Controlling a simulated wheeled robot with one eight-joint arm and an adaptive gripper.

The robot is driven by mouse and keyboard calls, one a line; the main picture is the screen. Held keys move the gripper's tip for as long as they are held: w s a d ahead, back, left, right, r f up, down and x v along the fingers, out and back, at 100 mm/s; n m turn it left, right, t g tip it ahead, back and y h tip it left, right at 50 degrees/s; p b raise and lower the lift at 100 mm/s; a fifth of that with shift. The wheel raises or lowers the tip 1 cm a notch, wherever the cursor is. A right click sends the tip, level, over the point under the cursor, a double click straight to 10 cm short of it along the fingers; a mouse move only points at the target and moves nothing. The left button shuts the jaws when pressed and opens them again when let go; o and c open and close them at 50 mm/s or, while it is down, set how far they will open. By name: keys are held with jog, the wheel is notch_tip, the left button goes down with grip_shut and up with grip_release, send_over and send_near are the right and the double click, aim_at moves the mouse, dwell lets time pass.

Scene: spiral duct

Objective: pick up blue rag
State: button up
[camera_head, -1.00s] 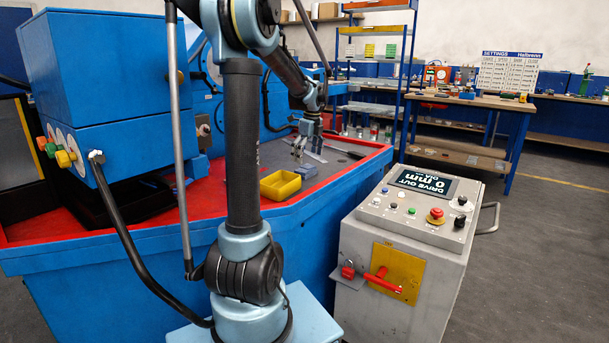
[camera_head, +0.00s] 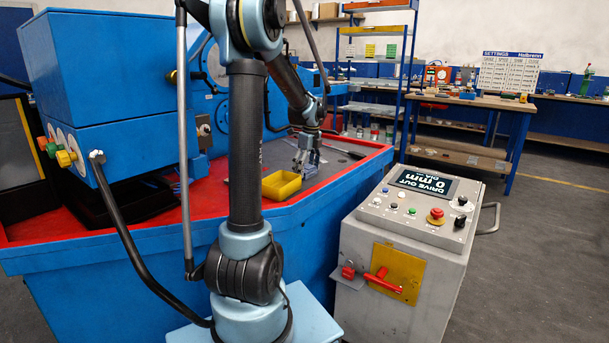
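A small blue shape, which looks like the blue rag (camera_head: 311,169), lies on the machine's grey bed just right of the yellow tray (camera_head: 281,185). My gripper (camera_head: 302,165) points down at it, with the fingertips at or just over the rag's left part. The fingers cover part of the rag. They are too small here to tell whether they are open or shut, or whether they touch the cloth.
The blue machine bed has a raised red rim (camera_head: 345,172) close in front of the rag. A grey control console (camera_head: 405,240) stands at the right. A blue machine housing (camera_head: 110,90) fills the left.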

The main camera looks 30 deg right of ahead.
aim_at(306, 168)
jog(key=shift+r, duration=0.1)
jog(key=shift+c, duration=0.5)
notch_tip(306, 168, up, 10)
